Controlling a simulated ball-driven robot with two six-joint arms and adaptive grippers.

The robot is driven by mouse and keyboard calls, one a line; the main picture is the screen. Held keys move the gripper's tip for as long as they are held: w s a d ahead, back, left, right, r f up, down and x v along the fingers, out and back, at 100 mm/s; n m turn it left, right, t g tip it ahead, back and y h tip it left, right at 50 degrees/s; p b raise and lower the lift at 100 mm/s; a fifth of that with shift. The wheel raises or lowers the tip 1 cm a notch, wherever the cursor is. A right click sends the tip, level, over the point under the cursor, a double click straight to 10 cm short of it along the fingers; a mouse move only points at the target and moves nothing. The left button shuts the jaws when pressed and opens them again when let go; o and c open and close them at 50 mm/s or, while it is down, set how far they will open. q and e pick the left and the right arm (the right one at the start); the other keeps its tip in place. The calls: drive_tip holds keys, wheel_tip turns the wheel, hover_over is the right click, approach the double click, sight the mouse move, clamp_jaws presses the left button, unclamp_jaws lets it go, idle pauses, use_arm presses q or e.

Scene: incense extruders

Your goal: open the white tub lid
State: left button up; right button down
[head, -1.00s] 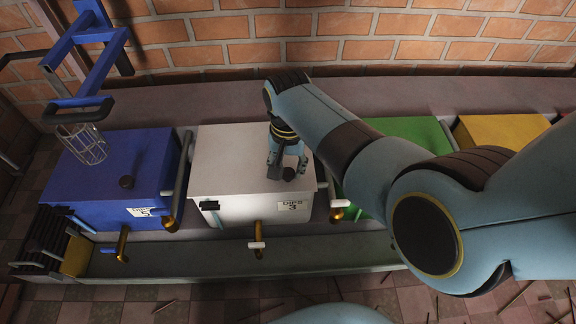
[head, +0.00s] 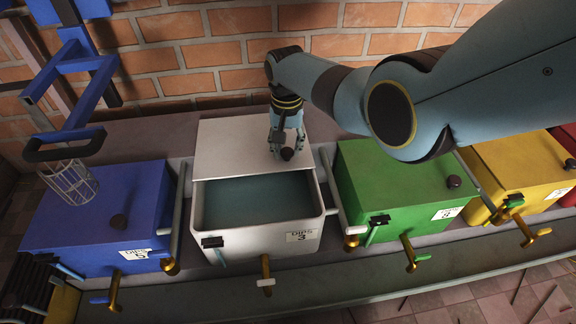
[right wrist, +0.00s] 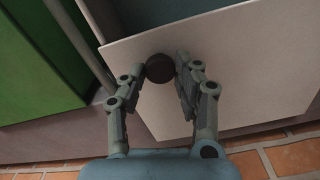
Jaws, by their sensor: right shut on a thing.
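The white tub (head: 262,236) stands in the middle of the head view, with a "DIPS 3" label on its front. Its white lid (head: 235,146) is slid back toward the wall, so the front part of the tub is open and bluish liquid (head: 256,200) shows inside. My right gripper (head: 287,146) is shut on the lid's dark round knob (head: 287,154). In the right wrist view the knob (right wrist: 159,69) sits between the fingertips, and the lid (right wrist: 235,62) lies flat beneath. My left gripper is not in view.
A blue tub (head: 90,215) stands to the left, with a wire basket (head: 70,182) hanging above it from a blue frame (head: 65,75). A green tub (head: 395,185) and a yellow tub (head: 520,160) stand to the right. A brick wall (head: 230,55) rises behind.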

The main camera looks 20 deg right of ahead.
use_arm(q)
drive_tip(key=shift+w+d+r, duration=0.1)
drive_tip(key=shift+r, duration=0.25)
use_arm(e)
drive_tip(key=shift+w+d+f, duration=0.1)
drive_tip(key=shift+w, duration=0.2)
drive_tip(key=c, duration=0.9)
unclamp_jaws()
drive_tip(key=shift+c, duration=0.2)
wheel_tip(320, 180, up, 12)
